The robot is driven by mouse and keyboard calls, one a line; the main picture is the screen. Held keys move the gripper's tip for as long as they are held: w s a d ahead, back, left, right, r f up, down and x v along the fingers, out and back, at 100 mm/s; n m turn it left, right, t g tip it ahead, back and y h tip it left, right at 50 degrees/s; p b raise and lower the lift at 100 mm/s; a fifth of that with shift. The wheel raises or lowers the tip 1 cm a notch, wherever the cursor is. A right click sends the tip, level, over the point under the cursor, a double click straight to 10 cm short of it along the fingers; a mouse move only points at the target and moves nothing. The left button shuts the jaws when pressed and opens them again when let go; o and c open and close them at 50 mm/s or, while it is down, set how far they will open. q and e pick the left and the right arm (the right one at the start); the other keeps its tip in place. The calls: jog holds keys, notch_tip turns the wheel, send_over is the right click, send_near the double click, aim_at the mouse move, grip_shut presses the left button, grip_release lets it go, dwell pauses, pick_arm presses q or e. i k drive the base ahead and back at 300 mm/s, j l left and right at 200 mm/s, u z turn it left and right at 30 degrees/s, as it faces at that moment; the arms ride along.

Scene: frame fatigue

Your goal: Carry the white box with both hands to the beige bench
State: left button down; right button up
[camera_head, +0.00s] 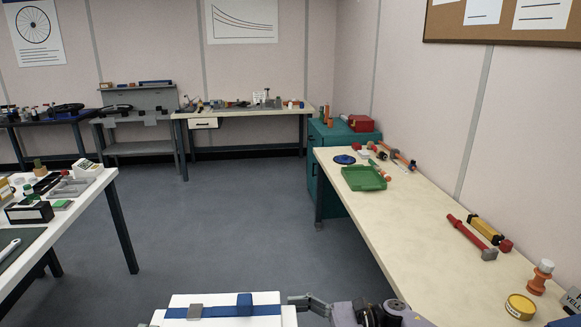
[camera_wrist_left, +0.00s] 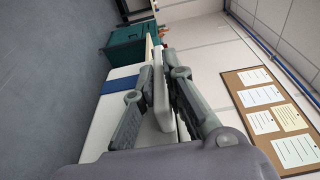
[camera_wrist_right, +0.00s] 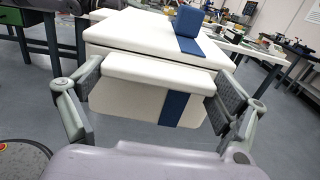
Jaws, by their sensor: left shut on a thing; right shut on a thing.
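The white box (camera_head: 225,314) has a blue band and a small blue block on its lid; it shows at the bottom of the head view, partly cut off. My right gripper (camera_wrist_right: 162,84) is shut on the box's near end, one finger on each side of its white ledge. My left gripper (camera_wrist_left: 160,92) is shut on a white part of the box (camera_wrist_left: 112,112), with a finger on each side. The beige bench (camera_head: 400,220) runs along the right wall, apart from the box.
The bench holds a green tray (camera_head: 364,178), a red hammer (camera_head: 471,237) and a yellow tin (camera_head: 520,306); its middle is mostly clear. A white table (camera_head: 92,193) stands left, and another pale-topped bench (camera_head: 245,112) stands at the back. Open grey floor (camera_head: 225,215) lies between.

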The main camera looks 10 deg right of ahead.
aim_at(389, 215)
jog(key=i+j+z, duration=0.2)
jog(key=i, duration=0.95)
jog(key=i+l+z, duration=0.1)
jog(key=i+z, duration=1)
jog(key=i+l+z, duration=0.1)
jog(key=i+z, duration=0.75)
jog(key=u, duration=0.75)
